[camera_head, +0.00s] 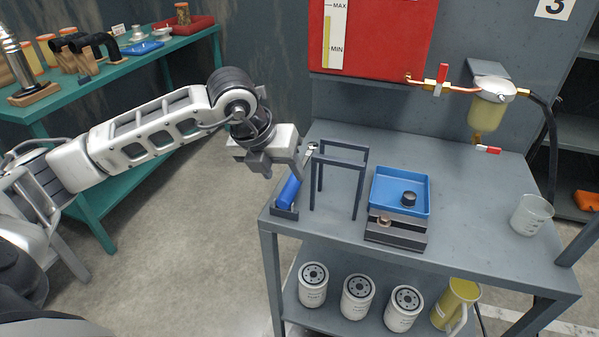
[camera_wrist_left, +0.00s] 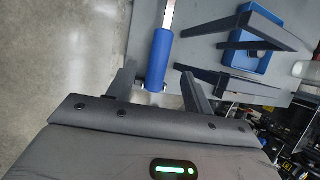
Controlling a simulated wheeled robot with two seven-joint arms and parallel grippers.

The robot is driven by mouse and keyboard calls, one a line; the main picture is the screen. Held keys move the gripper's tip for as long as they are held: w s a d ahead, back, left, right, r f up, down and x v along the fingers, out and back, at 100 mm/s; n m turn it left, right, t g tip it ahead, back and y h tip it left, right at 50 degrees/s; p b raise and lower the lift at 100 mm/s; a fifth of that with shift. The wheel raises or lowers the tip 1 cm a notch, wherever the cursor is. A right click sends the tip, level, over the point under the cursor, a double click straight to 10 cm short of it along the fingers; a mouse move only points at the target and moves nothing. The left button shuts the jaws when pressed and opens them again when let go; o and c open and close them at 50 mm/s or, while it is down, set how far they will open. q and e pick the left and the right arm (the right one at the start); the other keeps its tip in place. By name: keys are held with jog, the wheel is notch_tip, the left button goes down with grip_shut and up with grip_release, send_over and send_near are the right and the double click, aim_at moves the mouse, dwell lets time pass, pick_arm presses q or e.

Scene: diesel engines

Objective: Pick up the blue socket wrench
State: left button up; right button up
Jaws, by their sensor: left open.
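The blue socket wrench (camera_head: 289,190) leans tilted in a small dark holder at the left end of the grey bench, its metal end resting up against a dark frame. In the left wrist view its blue handle (camera_wrist_left: 158,58) lies ahead of the fingers, roughly between them, with the metal shaft running away to the top. My left gripper (camera_head: 284,167) is open beside the wrench, near its upper part. The same gripper (camera_wrist_left: 160,85) shows in the wrist view with its fingers apart and nothing held. Whether a finger touches the handle cannot be told. My right gripper is not in view.
The dark frame (camera_head: 343,150) stands right beside the wrench. A blue tray (camera_head: 384,190) on a dark stand and a clear beaker (camera_head: 531,215) are further right. A red tank (camera_head: 385,35) hangs behind. White filters (camera_head: 313,285) stand on the lower shelf.

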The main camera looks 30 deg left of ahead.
aim_at(290, 182)
pick_arm(q)
jog(key=p+x, duration=0.1)
jog(key=x, duration=0.4)
jog(key=shift+w+f, duration=0.2)
jog(key=shift+f, duration=0.1)
jog(key=shift+r, duration=0.1)
grip_shut()
